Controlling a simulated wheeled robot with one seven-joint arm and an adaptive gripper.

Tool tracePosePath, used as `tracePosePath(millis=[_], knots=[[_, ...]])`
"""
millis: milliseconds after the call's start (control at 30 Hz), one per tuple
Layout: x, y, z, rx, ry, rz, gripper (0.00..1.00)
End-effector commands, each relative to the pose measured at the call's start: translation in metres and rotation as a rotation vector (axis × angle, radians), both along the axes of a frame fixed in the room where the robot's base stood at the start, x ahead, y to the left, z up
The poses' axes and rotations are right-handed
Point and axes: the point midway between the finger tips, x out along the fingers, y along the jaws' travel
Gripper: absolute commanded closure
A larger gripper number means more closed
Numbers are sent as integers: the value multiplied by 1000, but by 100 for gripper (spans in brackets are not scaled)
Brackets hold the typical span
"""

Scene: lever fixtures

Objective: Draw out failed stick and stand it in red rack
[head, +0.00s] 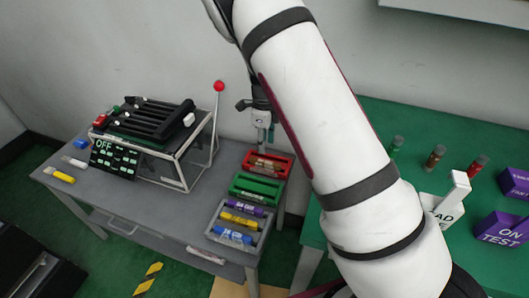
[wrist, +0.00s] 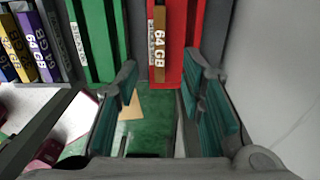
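The red rack (head: 281,163) stands at the back right of the grey table. A brown-orange stick marked 64 GB (wrist: 159,42) is in it, seen in the wrist view with the red rack (wrist: 179,60) around it. My gripper (head: 263,136) is just above and behind the red rack in the head view. In the wrist view my gripper (wrist: 163,80) has its teal-padded fingers spread, with only green floor between them. The stick is beyond the fingertips. A black slotted board (head: 150,118) sits on a frame beside an OFF panel (head: 113,158). I cannot tell which stick failed.
An empty-looking green rack (head: 256,188) is beside the red one. A grey rack (head: 215,219) holds purple, yellow and blue sticks. A red-knobbed lever (head: 218,88) stands upright beside the frame. A green table (head: 400,120) is at right, partly behind my arm.

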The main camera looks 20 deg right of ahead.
Motion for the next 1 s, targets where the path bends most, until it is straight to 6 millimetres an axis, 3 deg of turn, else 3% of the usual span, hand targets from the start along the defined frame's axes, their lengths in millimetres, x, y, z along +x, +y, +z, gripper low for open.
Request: tracePosePath(millis=[100, 300, 1000], knots=[[1, 1, 19, 0, -2, 0, 64], [0, 0, 34, 0, 0, 1, 64], [0, 0, 36, 0, 1, 0, 64]])
